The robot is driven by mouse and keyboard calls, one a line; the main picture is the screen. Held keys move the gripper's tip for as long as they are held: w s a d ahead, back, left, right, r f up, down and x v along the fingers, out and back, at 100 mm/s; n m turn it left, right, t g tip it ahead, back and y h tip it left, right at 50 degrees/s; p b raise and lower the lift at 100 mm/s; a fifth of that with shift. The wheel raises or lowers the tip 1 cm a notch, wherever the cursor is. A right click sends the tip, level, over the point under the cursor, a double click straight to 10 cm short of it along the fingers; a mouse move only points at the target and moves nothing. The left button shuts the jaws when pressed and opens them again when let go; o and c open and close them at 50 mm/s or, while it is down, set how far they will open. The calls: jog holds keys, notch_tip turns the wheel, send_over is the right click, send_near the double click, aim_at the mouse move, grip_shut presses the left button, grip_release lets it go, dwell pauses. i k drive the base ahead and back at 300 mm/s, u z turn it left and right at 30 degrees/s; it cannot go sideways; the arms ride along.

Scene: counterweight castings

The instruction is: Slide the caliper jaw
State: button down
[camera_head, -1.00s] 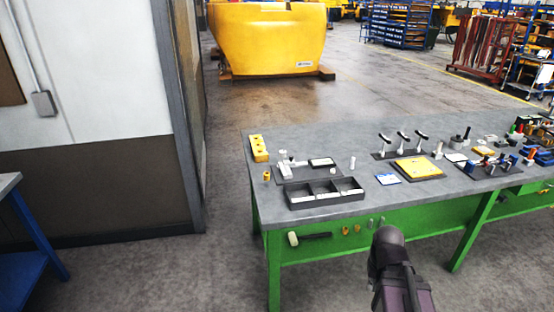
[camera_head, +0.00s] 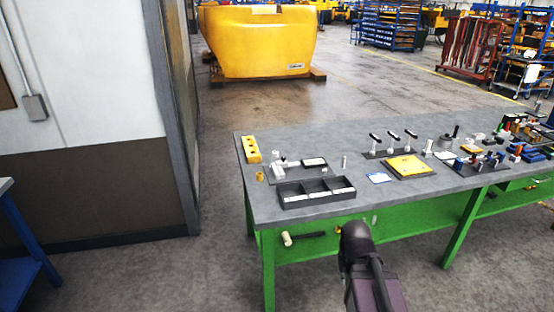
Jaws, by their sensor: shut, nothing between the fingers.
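A dark plate (camera_head: 278,172) lies at the left end of the grey-topped workbench (camera_head: 220,205). It carries small white and metal pieces (camera_head: 281,162) and a flat dark-framed white piece (camera_head: 314,162), which may be the caliper set-up. They are too small to make out a jaw or its position. Part of my dark arm (camera_head: 362,275) rises from the bottom edge in front of the bench. My gripper's fingers are not visible.
A three-compartment black tray (camera_head: 318,199) is in front of the plate, with a yellow block (camera_head: 252,149) behind left. A yellow plate (camera_head: 409,166), a lever stand (camera_head: 394,151) and several tools are to the right. A hammer (camera_head: 302,238) hangs at the bench front. Floor left of the bench is clear.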

aim_at(283, 162)
jog(key=i, duration=1.5)
